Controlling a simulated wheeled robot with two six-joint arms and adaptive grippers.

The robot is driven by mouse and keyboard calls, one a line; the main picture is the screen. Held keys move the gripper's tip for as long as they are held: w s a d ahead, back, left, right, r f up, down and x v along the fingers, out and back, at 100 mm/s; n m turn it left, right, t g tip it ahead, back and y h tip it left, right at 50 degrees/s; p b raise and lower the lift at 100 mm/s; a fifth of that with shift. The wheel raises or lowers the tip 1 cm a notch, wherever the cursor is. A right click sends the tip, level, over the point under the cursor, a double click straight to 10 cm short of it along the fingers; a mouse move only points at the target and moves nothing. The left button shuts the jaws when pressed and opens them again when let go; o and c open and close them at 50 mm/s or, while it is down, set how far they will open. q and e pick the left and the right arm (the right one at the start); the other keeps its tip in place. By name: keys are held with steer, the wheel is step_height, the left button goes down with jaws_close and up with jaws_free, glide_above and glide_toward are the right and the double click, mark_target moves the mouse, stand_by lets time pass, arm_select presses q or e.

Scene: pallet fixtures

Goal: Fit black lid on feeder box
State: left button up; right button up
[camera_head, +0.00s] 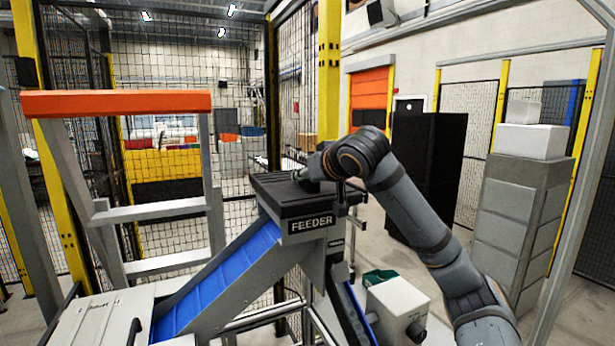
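The black ribbed lid (278,196) lies flat over the top of the feeder box (312,223), whose front carries the word FEEDER. From this view I cannot tell whether the lid is fully seated. My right arm comes in from the right, and its wrist is over the back right part of the lid. My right gripper (304,176) is at the lid's top, small, dark and partly hidden by the wrist. Its fingers cannot be made out, nor whether they grip the lid. My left gripper is not in view.
A blue conveyor (218,277) slopes down left from the feeder box. A grey frame with an orange top bar (117,103) stands at left. A white-grey machine box (397,308) is at lower right. Yellow posts and mesh fencing (180,150) stand behind.

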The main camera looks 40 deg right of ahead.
steer(key=shift+a+r, duration=0.1)
steer(key=shift+r, duration=0.15)
steer(key=shift+r+p, duration=0.5)
steer(key=shift+p, duration=0.15)
steer(key=b+v, duration=0.2)
steer(key=v, duration=0.1)
steer(key=shift+s+f, duration=0.3)
steer(key=shift+s, duration=0.1)
steer(key=b+v, duration=0.1)
steer(key=v, duration=0.7)
steer(key=shift+s+a+r, duration=0.1)
steer(key=shift+r, duration=0.05)
